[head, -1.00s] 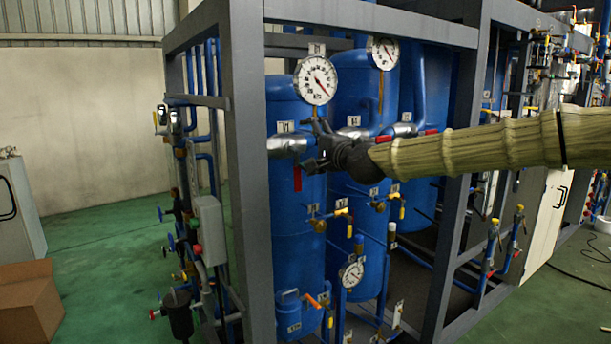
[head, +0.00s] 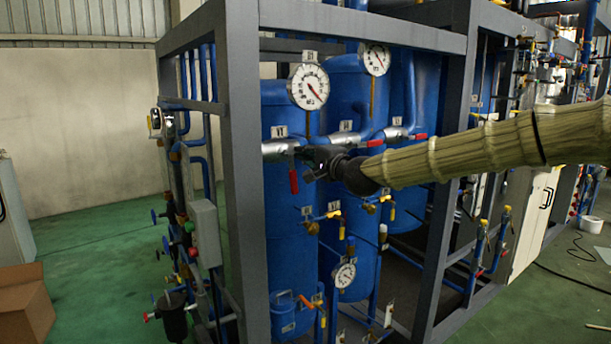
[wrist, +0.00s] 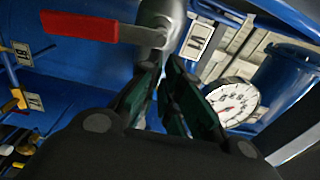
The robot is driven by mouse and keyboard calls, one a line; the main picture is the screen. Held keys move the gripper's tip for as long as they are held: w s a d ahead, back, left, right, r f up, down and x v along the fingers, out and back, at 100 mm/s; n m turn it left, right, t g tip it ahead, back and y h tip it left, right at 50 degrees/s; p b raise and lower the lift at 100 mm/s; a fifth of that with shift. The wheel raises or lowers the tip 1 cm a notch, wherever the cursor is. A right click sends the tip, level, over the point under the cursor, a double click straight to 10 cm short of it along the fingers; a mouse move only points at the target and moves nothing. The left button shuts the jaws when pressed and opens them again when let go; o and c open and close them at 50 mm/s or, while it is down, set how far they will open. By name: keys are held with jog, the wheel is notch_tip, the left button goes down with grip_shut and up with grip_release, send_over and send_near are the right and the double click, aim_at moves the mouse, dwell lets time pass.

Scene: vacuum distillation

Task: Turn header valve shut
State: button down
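Silver header pipes with red lever handles run across the blue tanks. The nearest red handle (head: 293,181) hangs straight down from its silver valve (head: 280,148). Two farther red handles, one in the middle (head: 372,143) and one at the right (head: 418,137), lie roughly level. My gripper (head: 309,166) is just right of the hanging handle. In the wrist view the red handle (wrist: 80,27) extends left from the silver valve (wrist: 160,18). My gripper's fingers (wrist: 165,68) are a little apart, with nothing seen between them, and their tips are close to the valve; contact cannot be told.
A round gauge (head: 309,86) stands above my gripper and also shows in the wrist view (wrist: 232,102). A grey frame post (head: 241,180) stands to the left. Small yellow-handled valves (head: 333,214) sit below. Open green floor (head: 95,250) lies left of the rack.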

aim_at(293, 174)
jog(key=s+d+f+n+g+y+p, duration=0.2)
jog(key=d+f+n+g+y+p, duration=0.3)
jog(key=d+f, duration=0.55)
jog(key=w+a+r+m+t+h+p, duration=0.1)
jog(key=w+a+p, duration=0.3)
jog(key=a, duration=0.6)
jog(key=shift+r+m+p, duration=0.25)
jog(key=shift+m+p, duration=0.05)
jog(key=shift+p, duration=0.85)
jog(key=shift+s+a+f+m, duration=0.2)
jog(key=shift+s+a+m, duration=0.15)
jog(key=shift+a+m, duration=0.05)
jog(key=shift+a, duration=0.1)
jog(key=shift+r, duration=0.1)
